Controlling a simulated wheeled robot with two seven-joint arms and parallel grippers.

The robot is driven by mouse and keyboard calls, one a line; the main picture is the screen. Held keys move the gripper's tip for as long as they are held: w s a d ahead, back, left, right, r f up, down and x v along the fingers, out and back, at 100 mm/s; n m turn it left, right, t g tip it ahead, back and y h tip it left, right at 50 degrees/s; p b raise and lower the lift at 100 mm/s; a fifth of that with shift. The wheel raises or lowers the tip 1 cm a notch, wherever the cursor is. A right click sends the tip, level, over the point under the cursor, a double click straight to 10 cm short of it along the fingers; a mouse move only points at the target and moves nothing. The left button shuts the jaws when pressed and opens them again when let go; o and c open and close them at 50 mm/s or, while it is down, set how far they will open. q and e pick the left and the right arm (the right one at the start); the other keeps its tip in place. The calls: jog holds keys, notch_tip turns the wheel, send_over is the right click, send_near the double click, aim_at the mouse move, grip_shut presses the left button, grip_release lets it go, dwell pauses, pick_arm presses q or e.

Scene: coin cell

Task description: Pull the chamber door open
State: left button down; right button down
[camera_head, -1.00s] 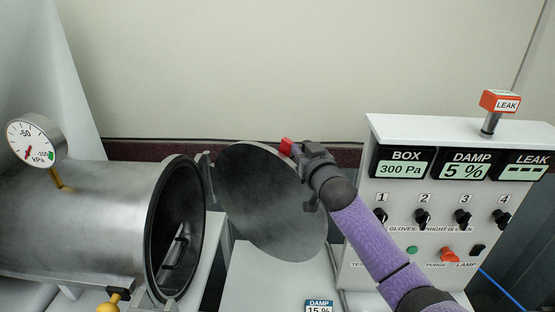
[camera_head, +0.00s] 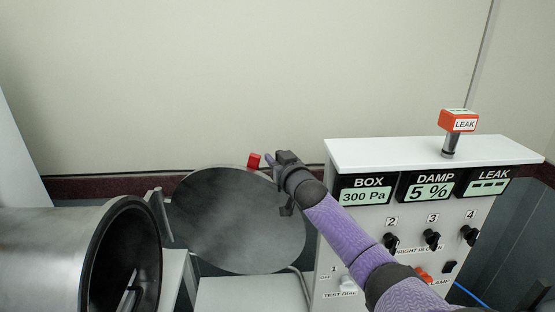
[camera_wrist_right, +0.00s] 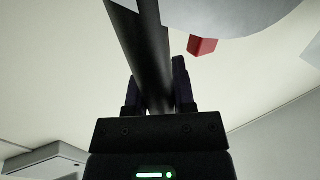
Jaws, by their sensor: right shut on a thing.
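The chamber (camera_head: 50,255) is a grey metal cylinder at the left of the head view, with a dark round mouth (camera_head: 125,262). Its round grey door (camera_head: 235,225) stands swung away from the mouth, to the right of it, joined by a hinge (camera_head: 158,212). My right gripper (camera_head: 280,163) is at the door's upper right edge. In the wrist view its fingers (camera_wrist_right: 157,90) are shut around a dark bar (camera_wrist_right: 145,45), which appears to be the door's handle. A red piece (camera_head: 254,160) shows beside the gripper, and also in the wrist view (camera_wrist_right: 202,46). My left gripper is out of view.
A white control box (camera_head: 330,250) with displays and black knobs stands close right of the door, under my right arm. A red LEAK lamp (camera_head: 458,121) tops it. A wall is behind. A white surface (camera_head: 240,295) lies below the door.

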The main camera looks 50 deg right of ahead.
jog(key=shift+a+f, duration=0.1)
jog(key=shift+a, duration=0.05)
jog(key=c, duration=0.9)
grip_release()
jog(key=o, duration=0.5)
jog(key=shift+w+a, duration=0.1)
jog(key=shift+w, duration=0.15)
jog(key=shift+c, duration=0.2)
jog(key=shift+s, duration=0.1)
jog(key=v, duration=0.9)
jog(key=shift+s+b, duration=0.45)
